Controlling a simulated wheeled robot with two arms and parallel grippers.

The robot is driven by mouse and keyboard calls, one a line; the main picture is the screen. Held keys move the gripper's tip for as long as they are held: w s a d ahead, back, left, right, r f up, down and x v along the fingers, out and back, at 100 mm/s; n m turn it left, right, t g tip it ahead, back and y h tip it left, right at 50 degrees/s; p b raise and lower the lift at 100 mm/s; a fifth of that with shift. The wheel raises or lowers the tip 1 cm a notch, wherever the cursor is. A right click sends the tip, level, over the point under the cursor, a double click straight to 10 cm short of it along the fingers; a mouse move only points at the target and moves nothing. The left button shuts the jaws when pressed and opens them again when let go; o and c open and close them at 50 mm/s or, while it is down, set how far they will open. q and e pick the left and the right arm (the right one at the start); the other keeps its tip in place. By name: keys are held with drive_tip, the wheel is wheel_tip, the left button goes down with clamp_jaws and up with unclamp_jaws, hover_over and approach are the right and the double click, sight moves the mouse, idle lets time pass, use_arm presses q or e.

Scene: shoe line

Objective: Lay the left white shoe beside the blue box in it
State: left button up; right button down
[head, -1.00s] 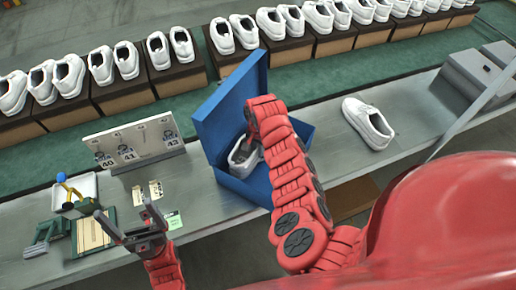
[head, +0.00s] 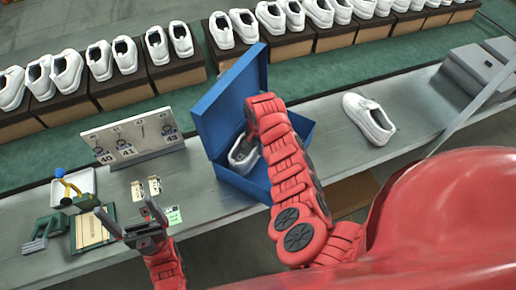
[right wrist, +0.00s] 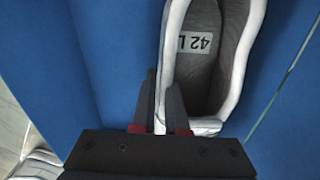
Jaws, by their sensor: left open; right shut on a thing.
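The blue box (head: 228,103) stands open on the grey table, its lid raised on the far left side. A white shoe (head: 243,153) is inside it, partly hidden by my right arm. In the right wrist view this shoe (right wrist: 246,60) bears the label "42 L" on its insole. My right gripper (right wrist: 161,92) is shut on the shoe's heel-end wall, one finger inside and one outside. The head view hides this gripper. A second white shoe (head: 368,118) lies on the table to the right of the box. My left gripper (head: 124,207) is open and empty at the table's front edge.
A grey size stand (head: 130,140) is left of the box, with small labels (head: 146,188) before it. A white tray (head: 75,188) and a green-edged board (head: 90,230) lie further left. Shoe pairs on brown boxes (head: 175,80) line the back. Table is clear around the second shoe.

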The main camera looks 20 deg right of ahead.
drive_tip(key=shift+f+b, duration=0.4)
drive_tip(key=shift+f, duration=0.35)
idle(0.3)
drive_tip(key=c, duration=0.9)
unclamp_jaws()
drive_tip(key=shift+o, duration=0.2)
drive_tip(key=shift+r, duration=0.1)
wheel_tip(320, 180, up, 9)
drive_tip(key=shift+r+b, duration=0.1)
drive_tip(key=shift+b, duration=0.95)
wheel_tip(320, 180, up, 8)
drive_tip(key=p, duration=0.4)
